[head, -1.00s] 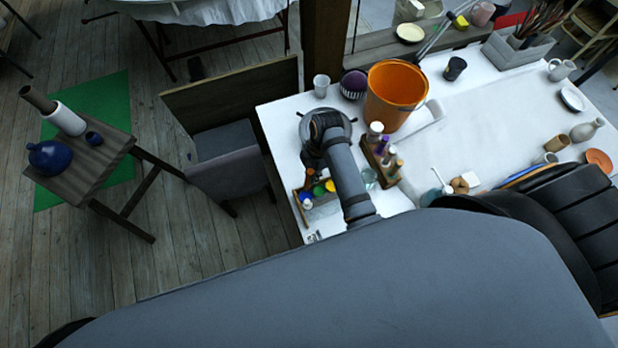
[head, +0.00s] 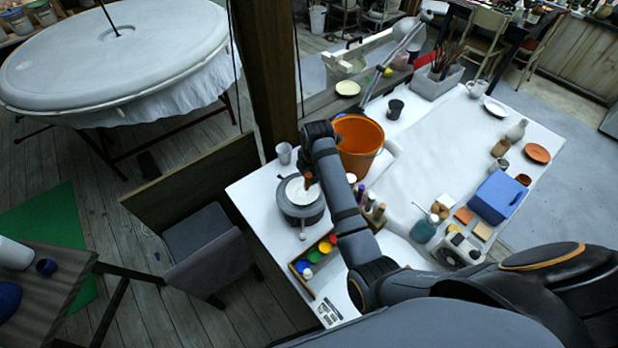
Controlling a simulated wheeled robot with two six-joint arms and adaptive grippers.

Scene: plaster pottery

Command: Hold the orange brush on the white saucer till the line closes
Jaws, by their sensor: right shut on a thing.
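A white saucer (head: 293,192) sits on a grey round turntable (head: 299,212) at the left of the white table. My right arm reaches across the table to it. My right gripper (head: 309,182) hangs at the saucer's upper right and is mostly hidden by its own arm. It is shut on a small orange-brown piece, the orange brush (head: 308,178), over the saucer. I cannot tell whether its tip touches the surface, and no painted line can be made out. My left gripper is not in view.
An orange bucket (head: 357,143) stands close behind my right arm. A tray of paint pots (head: 314,257) is in front of the turntable. A blue box (head: 498,196) stands at the right. The middle of the white table (head: 430,160) is clear.

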